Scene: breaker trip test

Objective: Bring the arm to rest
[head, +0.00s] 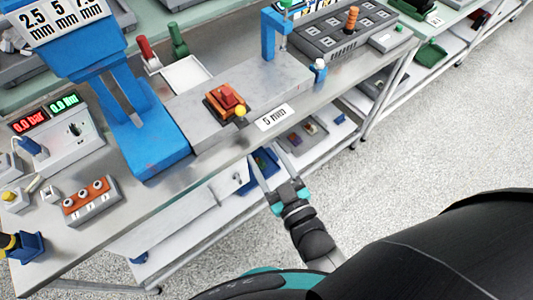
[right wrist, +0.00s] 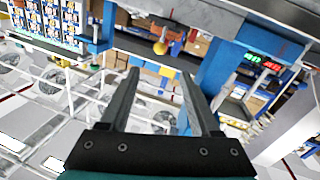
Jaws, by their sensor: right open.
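My right gripper (head: 266,170) is open and empty in the head view. It is just off the front edge of the grey bench (head: 222,170), with its fingers pointing toward the bench. In the right wrist view the two fingers of this gripper (right wrist: 159,75) stand apart with nothing between them. An orange block with a red top (head: 226,98) sits on a grey slab on the bench, beyond the gripper and apart from it. A yellow knob (head: 241,110) is beside that block. My left gripper is not in view.
A blue stand (head: 145,135) and a "5 mm" label (head: 272,117) are on the bench. A blue post (head: 270,35) rises at the back. A lower shelf with a blue bin (head: 263,165) lies behind the gripper. The speckled floor (head: 400,150) to the right is clear.

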